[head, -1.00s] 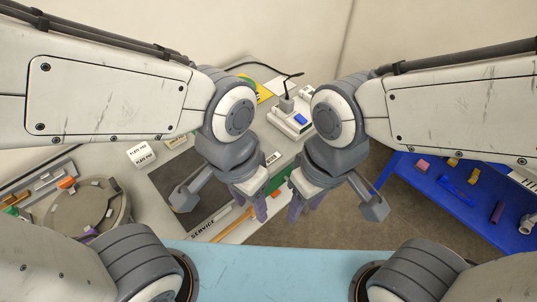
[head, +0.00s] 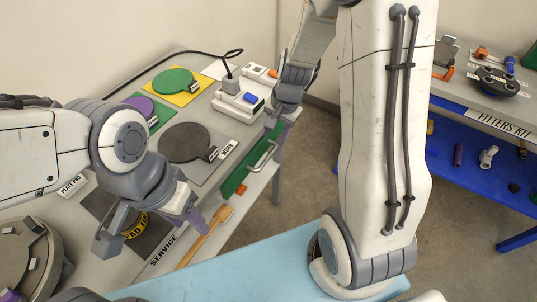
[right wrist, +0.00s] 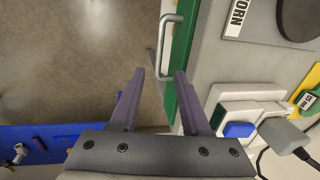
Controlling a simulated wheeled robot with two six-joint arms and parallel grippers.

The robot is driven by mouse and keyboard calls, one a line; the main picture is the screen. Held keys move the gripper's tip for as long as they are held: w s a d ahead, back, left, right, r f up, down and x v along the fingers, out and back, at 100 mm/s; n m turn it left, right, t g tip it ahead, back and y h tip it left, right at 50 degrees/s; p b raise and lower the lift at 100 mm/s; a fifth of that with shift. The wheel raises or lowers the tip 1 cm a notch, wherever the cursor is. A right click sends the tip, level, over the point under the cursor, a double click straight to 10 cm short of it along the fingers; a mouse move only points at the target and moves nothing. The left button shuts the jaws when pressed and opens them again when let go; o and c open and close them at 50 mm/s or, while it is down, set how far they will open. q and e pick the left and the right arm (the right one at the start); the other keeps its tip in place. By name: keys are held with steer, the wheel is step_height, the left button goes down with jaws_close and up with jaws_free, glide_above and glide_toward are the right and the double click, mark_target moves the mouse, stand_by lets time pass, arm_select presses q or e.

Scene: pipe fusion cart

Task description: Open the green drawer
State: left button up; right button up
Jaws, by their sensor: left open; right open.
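The green drawer (head: 236,181) has its front at the table's front edge and looks shut. Its metal bar handle (head: 263,158) stands out from the front. My right gripper (head: 279,127) is open at the far end of the drawer. In the right wrist view, the green front (right wrist: 186,50) runs up the picture, and the near end of the handle (right wrist: 166,45) lies between the lines of the open fingers (right wrist: 159,76). I cannot tell whether they touch it. My left gripper (head: 197,222) is open and empty above the table's near part.
Round pads, including a dark one (head: 185,143), lie on the table. A blue shelf (head: 470,195) holds parts at right.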

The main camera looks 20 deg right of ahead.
mark_target(268, 156)
steer(key=f+b, duration=0.1)
steer(key=f, duration=0.2)
steer(key=w+f, duration=0.1)
steer(key=f, duration=0.2)
steer(key=a+f+b, duration=0.1)
steer(key=f, duration=0.2)
steer(key=shift+w+a+f+b, duration=0.1)
steer(key=shift+w+f+b, duration=0.05)
steer(key=shift+f+b, duration=0.2)
steer(key=c, duration=0.7)
jaws_close()
steer(key=shift+w+r, duration=0.1)
steer(key=shift+w, duration=0.05)
